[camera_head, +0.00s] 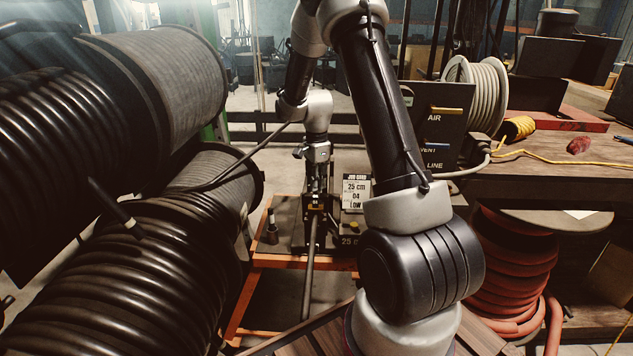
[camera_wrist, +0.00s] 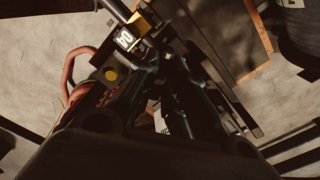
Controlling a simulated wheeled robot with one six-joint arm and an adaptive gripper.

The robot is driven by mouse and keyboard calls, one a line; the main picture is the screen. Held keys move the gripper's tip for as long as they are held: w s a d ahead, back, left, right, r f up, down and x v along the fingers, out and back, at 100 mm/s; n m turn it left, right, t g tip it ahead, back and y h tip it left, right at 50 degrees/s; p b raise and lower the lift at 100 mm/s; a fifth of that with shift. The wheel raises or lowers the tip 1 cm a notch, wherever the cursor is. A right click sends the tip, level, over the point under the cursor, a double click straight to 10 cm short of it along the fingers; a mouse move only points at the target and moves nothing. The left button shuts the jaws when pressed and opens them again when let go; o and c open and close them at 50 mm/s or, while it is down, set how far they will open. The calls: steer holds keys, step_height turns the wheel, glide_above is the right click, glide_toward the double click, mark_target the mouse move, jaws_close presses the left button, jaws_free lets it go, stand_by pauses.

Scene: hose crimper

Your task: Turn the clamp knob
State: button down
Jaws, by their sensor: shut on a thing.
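The hose crimper (camera_head: 318,222) stands on an orange-framed stand in the middle of the head view, with a dark hose or bar (camera_head: 309,265) running from it towards me. My gripper (camera_head: 317,188) points down onto the crimper from above. In the wrist view my gripper's dark fingers (camera_wrist: 165,78) reach down around a part of the crimper. The fingers are closed on that part, which appears to be the clamp knob; the knob itself is mostly hidden by them and by shadow. A yellow-and-white marked block (camera_wrist: 125,40) of the crimper shows beside the fingers.
Large hose reels (camera_head: 170,85) crowd the left. A workbench (camera_head: 570,160) and an AIR/VENT/LINE panel (camera_head: 436,120) stand right. An orange rail (camera_head: 305,262) edges the stand.

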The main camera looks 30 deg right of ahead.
steer(key=c, duration=1.5)
jaws_free()
step_height(320, 180, up, 12)
steer(key=shift+r, duration=0.1)
